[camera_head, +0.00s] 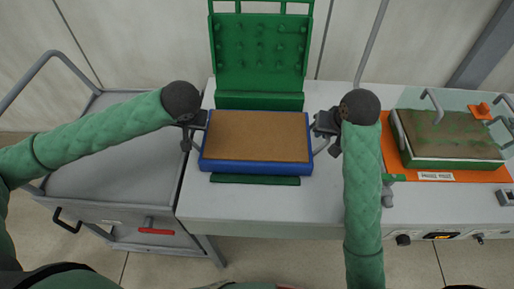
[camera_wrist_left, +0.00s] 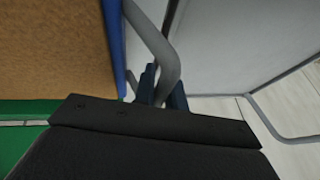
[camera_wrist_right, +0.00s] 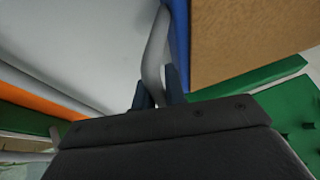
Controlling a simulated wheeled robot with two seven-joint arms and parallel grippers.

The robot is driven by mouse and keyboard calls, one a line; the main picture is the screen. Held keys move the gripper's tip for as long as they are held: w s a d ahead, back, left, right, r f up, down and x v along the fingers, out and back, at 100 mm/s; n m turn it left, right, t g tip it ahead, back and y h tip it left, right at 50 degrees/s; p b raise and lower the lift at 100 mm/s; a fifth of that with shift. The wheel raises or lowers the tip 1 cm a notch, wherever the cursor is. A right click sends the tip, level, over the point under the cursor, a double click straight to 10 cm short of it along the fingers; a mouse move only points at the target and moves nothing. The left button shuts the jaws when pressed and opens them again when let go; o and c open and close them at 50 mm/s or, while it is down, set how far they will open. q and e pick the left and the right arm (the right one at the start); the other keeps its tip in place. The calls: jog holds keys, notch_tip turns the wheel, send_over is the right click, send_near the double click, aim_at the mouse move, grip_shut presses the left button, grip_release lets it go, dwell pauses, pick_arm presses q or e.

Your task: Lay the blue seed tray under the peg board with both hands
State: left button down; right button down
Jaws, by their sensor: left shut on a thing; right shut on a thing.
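The blue seed tray (camera_head: 256,168), filled with flat brown soil, is level over the white table in front of the green peg board (camera_head: 260,55). My left gripper (camera_head: 191,138) is shut on the grey handle at the tray's left end; that handle also shows in the left wrist view (camera_wrist_left: 165,50). My right gripper (camera_head: 328,138) is shut on the handle at the right end, seen in the right wrist view (camera_wrist_right: 153,55). I cannot tell whether the tray touches the table. The peg board stands upright behind the tray, with several pegs on its face.
A green strip (camera_head: 255,180) lies along the tray's front edge. To the right, an orange mat (camera_head: 395,158) holds a green planted tray (camera_head: 450,162) with grey handles. A grey cart (camera_head: 105,175) stands left of the table (camera_head: 240,205). The table front is clear.

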pick_arm(q)
jog(key=shift+s+a+f+b, duration=0.1)
jog(key=shift+f+b, duration=0.5)
jog(key=shift+f, duration=0.1)
pick_arm(e)
jog(key=shift+f, duration=0.65)
pick_arm(q)
jog(key=c, duration=1.7)
grip_release()
jog(key=shift+r, duration=0.1)
pick_arm(e)
jog(key=c, duration=1.7)
grip_release()
jog(key=shift+s+r, duration=0.1)
jog(key=shift+s, duration=0.05)
pick_arm(q)
jog(key=shift+o, duration=1.2)
pick_arm(e)
jog(key=shift+o, duration=1.2)
